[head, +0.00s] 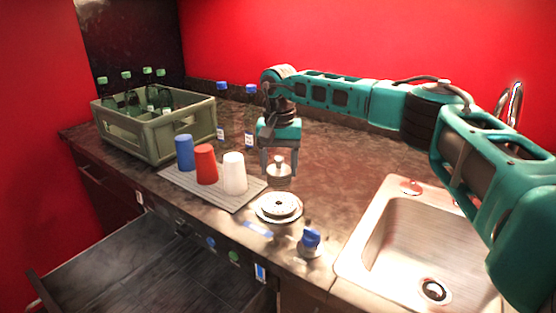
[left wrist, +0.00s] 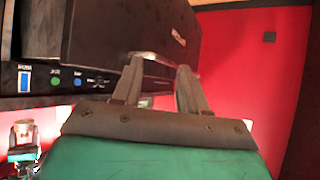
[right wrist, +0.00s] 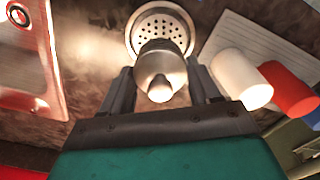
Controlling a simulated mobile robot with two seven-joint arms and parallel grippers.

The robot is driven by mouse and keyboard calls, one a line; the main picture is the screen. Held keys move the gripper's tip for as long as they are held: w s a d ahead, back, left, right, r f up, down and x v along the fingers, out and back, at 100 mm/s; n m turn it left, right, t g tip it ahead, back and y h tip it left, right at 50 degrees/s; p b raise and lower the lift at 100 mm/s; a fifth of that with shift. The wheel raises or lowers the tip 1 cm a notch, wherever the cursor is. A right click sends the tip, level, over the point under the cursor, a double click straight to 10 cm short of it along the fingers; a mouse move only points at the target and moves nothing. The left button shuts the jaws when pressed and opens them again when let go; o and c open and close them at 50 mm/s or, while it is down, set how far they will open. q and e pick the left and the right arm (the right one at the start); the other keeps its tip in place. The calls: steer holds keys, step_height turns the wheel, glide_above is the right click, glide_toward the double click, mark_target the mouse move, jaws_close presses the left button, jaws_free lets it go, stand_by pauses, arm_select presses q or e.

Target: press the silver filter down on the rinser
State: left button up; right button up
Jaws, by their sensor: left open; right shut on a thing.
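The silver filter (head: 279,170) is a small metal piece with a knob on top. My right gripper (head: 279,156) is shut on it and holds it from behind, near the rinser. In the right wrist view the filter (right wrist: 158,78) sits between the two fingers and overlaps the rinser's near edge. The rinser (head: 278,208) is a round silver disc with holes, set on the counter; its perforated top also shows in the right wrist view (right wrist: 160,24). Whether filter and rinser touch is unclear. My left gripper (left wrist: 158,75) is open and empty, in front of the dark cabinet front.
Blue, red and white cups (head: 206,165) stand on a grey ribbed mat (head: 222,194) left of the rinser. A green bottle crate (head: 160,140) is further left. A blue-topped knob (head: 311,239) and the sink (head: 400,240) are to the right. An open drawer (head: 140,265) is below.

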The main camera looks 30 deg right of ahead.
mark_target(279, 184)
steer(key=shift+f, duration=0.55)
step_height(279, 184, down, 3)
steer(key=b, duration=0.2)
steer(key=shift+r+b, duration=0.1)
steer(key=shift+b, duration=0.25)
steer(key=shift+f, duration=0.9)
steer(key=shift+f, duration=0.15)
steer(key=shift+f, duration=0.65)
stand_by(0.4)
